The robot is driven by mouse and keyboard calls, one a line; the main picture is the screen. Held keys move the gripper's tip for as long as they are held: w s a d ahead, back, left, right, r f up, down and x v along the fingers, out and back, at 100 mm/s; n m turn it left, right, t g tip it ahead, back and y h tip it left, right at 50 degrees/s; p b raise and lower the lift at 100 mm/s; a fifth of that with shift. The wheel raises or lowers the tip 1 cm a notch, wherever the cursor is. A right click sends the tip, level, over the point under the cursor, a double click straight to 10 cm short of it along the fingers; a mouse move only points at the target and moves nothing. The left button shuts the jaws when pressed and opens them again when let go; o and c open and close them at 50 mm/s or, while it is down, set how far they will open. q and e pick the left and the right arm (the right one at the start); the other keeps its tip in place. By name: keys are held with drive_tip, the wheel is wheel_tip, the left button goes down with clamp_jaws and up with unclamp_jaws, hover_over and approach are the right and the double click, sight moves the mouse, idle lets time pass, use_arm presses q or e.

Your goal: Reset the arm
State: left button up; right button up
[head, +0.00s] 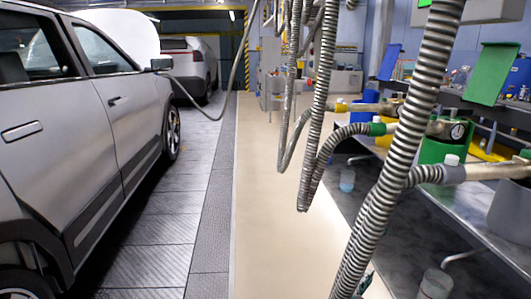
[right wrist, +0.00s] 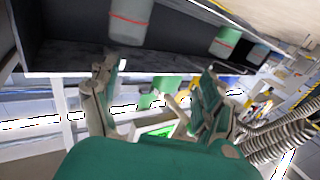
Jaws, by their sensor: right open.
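My right gripper (right wrist: 157,70) shows in the right wrist view, with its two grey and green fingers spread wide apart. Nothing is between the fingertips; the gripper is open and empty. Behind the fingers is a dark shelf surface with a clear container with a red line (right wrist: 130,22) and a second such container (right wrist: 225,40). A ribbed hose (right wrist: 280,138) lies to the right of the right finger. In the head view, a small dark green piece shows beside the hose at the bottom edge; I cannot tell whether it is my gripper. My left gripper is in neither view.
Ribbed hoses (head: 322,100) hang across the middle and right in the head view. A workbench (head: 465,165) with a green container (head: 440,148) and clear jars stands right. A silver car (head: 75,130) stands left. The beige floor strip (head: 270,220) between is clear.

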drive_tip(key=s+a+f+n+g+y, duration=0.1)
drive_tip(key=s+f+n+y, duration=0.25)
drive_tip(key=f, duration=0.65)
drive_tip(key=s+a+f+n+g+y, duration=0.1)
drive_tip(key=s+f+n+g+y, duration=0.3)
drive_tip(key=f, duration=0.7)
drive_tip(key=s+f+n+t+y, duration=0.15)
drive_tip(key=s+f, duration=0.35)
drive_tip(key=f, duration=0.5)
drive_tip(key=s+a+f+n+g+y, duration=0.25)
drive_tip(key=s+f, duration=0.35)
drive_tip(key=s, duration=0.3)
drive_tip(key=s+a+f+n+g+y, duration=0.2)
drive_tip(key=s+f+y, duration=0.1)
drive_tip(key=s+f, duration=0.4)
use_arm(q)
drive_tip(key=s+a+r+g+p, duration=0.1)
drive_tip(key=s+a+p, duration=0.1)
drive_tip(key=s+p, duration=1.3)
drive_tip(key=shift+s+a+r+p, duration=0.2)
drive_tip(key=shift+p, duration=0.1)
use_arm(e)
drive_tip(key=s+d+r, duration=0.1)
drive_tip(key=s, duration=0.7)
drive_tip(key=s+d+g, duration=0.1)
drive_tip(key=s, duration=0.8)
drive_tip(key=shift+d+r, duration=0.25)
drive_tip(key=shift+r, duration=0.15)
drive_tip(key=shift+y, duration=0.25)
